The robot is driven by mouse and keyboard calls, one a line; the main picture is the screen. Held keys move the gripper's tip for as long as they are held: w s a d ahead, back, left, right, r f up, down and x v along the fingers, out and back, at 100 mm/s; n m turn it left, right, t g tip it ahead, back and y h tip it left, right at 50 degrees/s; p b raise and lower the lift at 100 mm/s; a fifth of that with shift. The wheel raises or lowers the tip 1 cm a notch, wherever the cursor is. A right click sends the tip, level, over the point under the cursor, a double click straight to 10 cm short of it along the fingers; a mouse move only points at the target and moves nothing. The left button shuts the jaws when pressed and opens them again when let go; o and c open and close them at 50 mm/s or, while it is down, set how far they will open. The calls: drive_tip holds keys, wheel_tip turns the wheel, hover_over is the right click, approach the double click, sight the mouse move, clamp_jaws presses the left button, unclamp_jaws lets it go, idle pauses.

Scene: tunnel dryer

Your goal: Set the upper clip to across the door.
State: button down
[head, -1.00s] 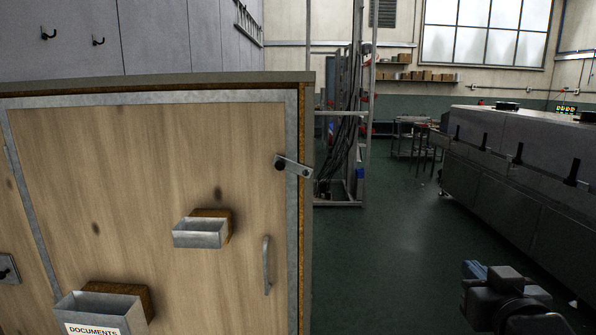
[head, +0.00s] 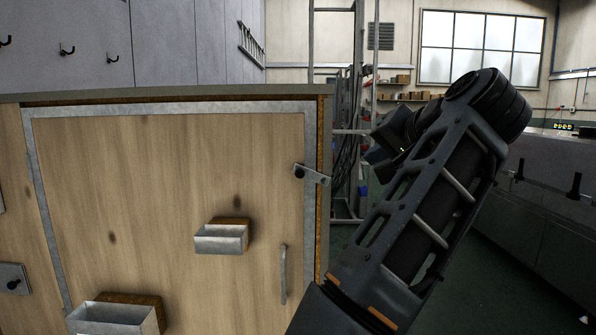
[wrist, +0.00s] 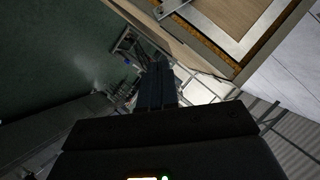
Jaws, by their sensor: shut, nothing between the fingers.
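The upper clip (head: 313,174) is a short grey metal bar at the door's upper right edge. Its dark pivot is at the left end, and the bar points right and slightly down, over the door's metal border and the brown strip beside it. The wooden door (head: 160,190) looks closed. My gripper (head: 378,150) is raised right of the clip, apart from it. In the wrist view, its dark fingers (wrist: 156,88) are together and empty. Part of the clip (wrist: 172,7) shows at the wrist view's top edge.
The door carries a vertical handle (head: 283,274), a small open box (head: 220,239) and a larger open box (head: 112,318). Another clip-like plate (head: 13,281) is at far left. A grey machine (head: 545,220) stands right, beyond dark green floor.

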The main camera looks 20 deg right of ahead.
drive_tip(key=a+r+y, duration=0.2)
drive_tip(key=a, duration=0.1)
drive_tip(key=p, duration=0.2)
hover_over(303, 175)
drive_tip(key=s+d, duration=0.4)
wheel_tip(303, 175, down, 3)
drive_tip(key=shift+w+a+f, duration=0.4)
drive_tip(key=shift+a+f, duration=0.25)
drive_tip(key=shift+f, duration=0.1)
drive_tip(key=shift+w+a+f, duration=0.35)
drive_tip(key=shift+a+f, duration=0.25)
drive_tip(key=shift+f, duration=0.1)
drive_tip(key=n+h+p, duration=0.1)
drive_tip(key=a+n+g+h+p, duration=0.1)
drive_tip(key=shift+w+f+p, duration=0.15)
drive_tip(key=shift+f+p, duration=0.2)
drive_tip(key=shift+f, duration=0.05)
drive_tip(key=shift+a+f+g, duration=0.25)
drive_tip(key=shift+f+g, duration=0.05)
drive_tip(key=shift+w, duration=0.1)
drive_tip(key=shift+r, duration=0.15)
